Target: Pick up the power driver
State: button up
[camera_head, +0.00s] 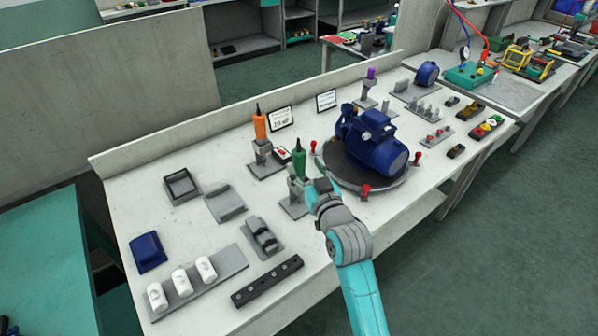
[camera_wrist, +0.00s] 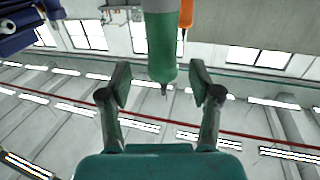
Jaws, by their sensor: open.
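A green power driver (camera_head: 299,160) stands upright, tip up, in a grey stand (camera_head: 292,206) near the middle of the bench. In the wrist view my gripper (camera_wrist: 160,88) is open, with a finger on each side of the driver and visible gaps. An orange driver (camera_head: 260,124) stands behind, and it also shows in the wrist view (camera_wrist: 186,12).
A blue pump (camera_head: 372,142) on a dark round turntable (camera_head: 347,172) with red knobs stands close to the right of my gripper. Small signs (camera_head: 281,119) stand behind. White cylinders (camera_head: 181,279) and grey fixtures (camera_head: 262,236) lie to the left. A purple-topped driver (camera_head: 370,74) stands farther back.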

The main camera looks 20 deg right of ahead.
aim_at(301, 163)
jog(key=w, duration=0.4)
jog(key=shift+w+a+f, duration=0.1)
jog(key=shift+a+f, duration=0.05)
jog(key=shift+a, duration=0.1)
grip_shut()
notch_tip(301, 163, up, 23)
dwell(1.5)
